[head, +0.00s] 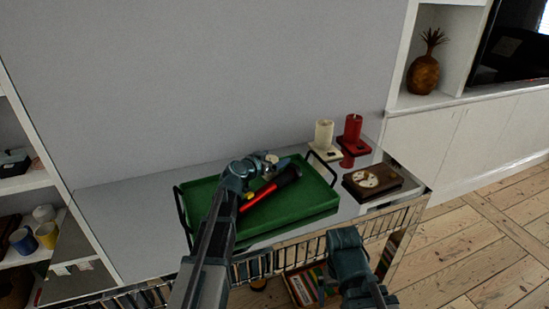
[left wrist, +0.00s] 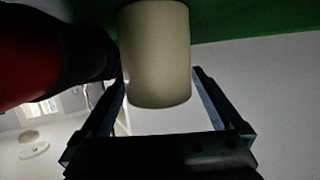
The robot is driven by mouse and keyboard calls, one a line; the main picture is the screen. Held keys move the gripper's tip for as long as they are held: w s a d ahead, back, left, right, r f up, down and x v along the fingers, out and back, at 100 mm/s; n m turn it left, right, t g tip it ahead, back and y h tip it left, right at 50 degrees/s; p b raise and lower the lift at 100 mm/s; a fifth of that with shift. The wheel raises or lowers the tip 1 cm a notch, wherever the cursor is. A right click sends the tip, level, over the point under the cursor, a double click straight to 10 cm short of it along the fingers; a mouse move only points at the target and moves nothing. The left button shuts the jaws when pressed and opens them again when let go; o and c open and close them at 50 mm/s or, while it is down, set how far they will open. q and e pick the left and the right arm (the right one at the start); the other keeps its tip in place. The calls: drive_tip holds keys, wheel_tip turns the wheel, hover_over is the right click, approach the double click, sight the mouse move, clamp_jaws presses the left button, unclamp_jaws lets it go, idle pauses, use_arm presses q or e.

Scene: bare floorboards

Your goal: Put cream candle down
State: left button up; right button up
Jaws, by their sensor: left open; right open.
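A cream candle (left wrist: 157,55) stands on the green tray (head: 325,200), between the spread fingers of my left gripper (left wrist: 160,95). A gap shows beside the candle, so the fingers are not closed on it. In the head view my left gripper (head: 258,166) is over the tray's far side and hides most of this candle, leaving a small pale part (head: 271,158). My right gripper (head: 344,240) is open and empty, in front of the table's near edge.
A red and black torch-like object (head: 268,189) lies on the tray close to the left gripper. Another cream candle (head: 324,134) and a red candle (head: 353,128) stand behind right. The table's left part (head: 125,210) is clear.

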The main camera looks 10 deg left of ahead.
sight(270, 159)
use_arm(q)
drive_tip(key=p+v, duration=0.2)
drive_tip(key=v, duration=0.5)
drive_tip(key=shift+w, duration=0.1)
drive_tip(key=b+x, duration=0.2)
drive_tip(key=x, duration=0.6)
drive_tip(key=shift+f+b, duration=0.1)
drive_tip(key=shift+b, duration=0.25)
drive_tip(key=shift+s+r, duration=0.25)
drive_tip(key=shift+r, duration=0.05)
drive_tip(key=shift+f, duration=0.15)
